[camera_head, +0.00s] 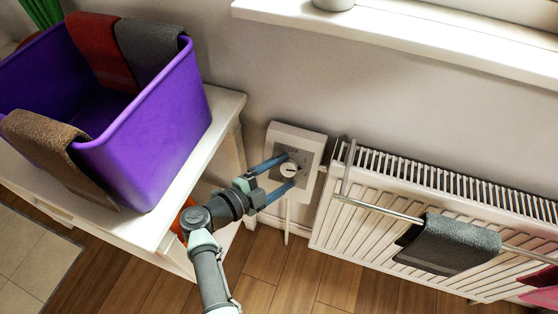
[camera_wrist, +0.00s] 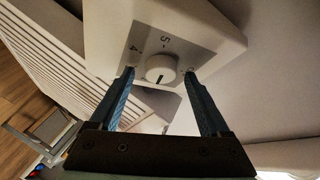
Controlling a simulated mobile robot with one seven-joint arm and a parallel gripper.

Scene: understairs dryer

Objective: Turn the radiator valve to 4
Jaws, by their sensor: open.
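The radiator valve is a white box with a grey dial plate (camera_head: 305,159) on the wall left of the radiator. Its round white knob (camera_wrist: 161,68) is in the middle of the wrist view. A dark mark on the knob points toward the picture's bottom, toward my gripper. The plate (camera_wrist: 176,30) shows a 5 above the knob and a 4 to its upper left; other numbers are hidden or too small. My gripper (camera_wrist: 158,75) is open, its blue fingers on either side of the knob with gaps visible. I cannot tell whether the fingertips reach the plate.
A white radiator (camera_head: 345,220) with a towel rail and a dark grey towel (camera_head: 450,245) stands to the right. A purple bin (camera_head: 165,130) with cloths over its rim sits on a white cabinet (camera_head: 225,105) to the left. A windowsill (camera_head: 400,35) runs above.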

